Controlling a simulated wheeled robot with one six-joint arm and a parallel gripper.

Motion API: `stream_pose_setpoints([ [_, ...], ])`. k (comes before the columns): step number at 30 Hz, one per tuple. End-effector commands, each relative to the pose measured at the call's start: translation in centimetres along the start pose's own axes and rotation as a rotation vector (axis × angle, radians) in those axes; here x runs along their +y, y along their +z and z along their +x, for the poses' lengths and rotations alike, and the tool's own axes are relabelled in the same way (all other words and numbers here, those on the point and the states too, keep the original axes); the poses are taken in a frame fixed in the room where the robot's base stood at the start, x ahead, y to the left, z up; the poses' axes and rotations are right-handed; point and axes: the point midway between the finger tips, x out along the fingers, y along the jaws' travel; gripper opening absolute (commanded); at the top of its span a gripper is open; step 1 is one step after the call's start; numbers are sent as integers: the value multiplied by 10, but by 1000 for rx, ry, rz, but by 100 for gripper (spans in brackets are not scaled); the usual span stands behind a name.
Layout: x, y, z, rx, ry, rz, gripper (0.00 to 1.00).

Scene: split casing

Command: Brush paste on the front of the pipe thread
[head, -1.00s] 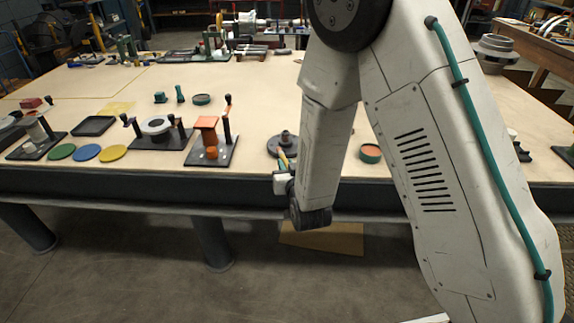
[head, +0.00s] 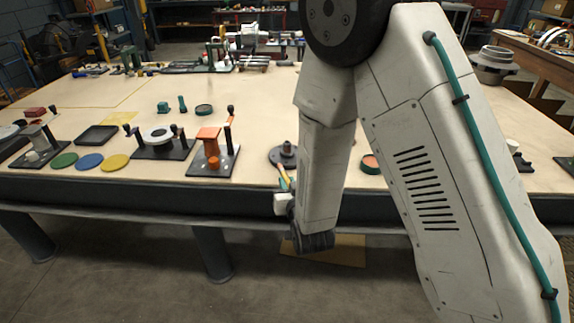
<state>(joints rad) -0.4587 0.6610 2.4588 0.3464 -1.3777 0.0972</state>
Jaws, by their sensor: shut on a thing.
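The threaded pipe (head: 288,148) is a short dark grey upright piece on a round dark base near the table's front edge. My arm hides its right side. My gripper (head: 284,189) is just in front of the table edge, partly hidden by my forearm. It is shut on a thin brush (head: 283,176) with teal and orange-yellow colours, which points up toward the pipe base. Whether the brush touches the pipe or its base, I cannot tell.
Left of the pipe stand an orange-topped fixture (head: 209,134), a clamp fixture with a pale ring (head: 157,136) and a black tray (head: 97,135). Green, blue and yellow discs (head: 89,162) lie at the front edge. The table middle (head: 250,105) is mostly clear.

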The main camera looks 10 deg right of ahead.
Motion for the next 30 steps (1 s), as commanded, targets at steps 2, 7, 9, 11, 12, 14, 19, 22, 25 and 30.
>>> stream_pose_setpoints([
  [2,0,0,0,0,0,0,0],
  [7,0,0,2,0,0,0,0],
  [9,2,-1,5,0,1,0,0],
  [11,3,-2,9,-1,2,1,0],
  [12,4,-3,13,-1,3,1,0],
  [14,6,-4,19,-2,2,1,0],
  [19,11,-7,38,-7,2,1,0],
  [22,14,-9,48,-8,1,1,0],
  [25,16,-10,56,-11,2,1,0],
  [30,18,-11,65,-14,0,0,0],
])
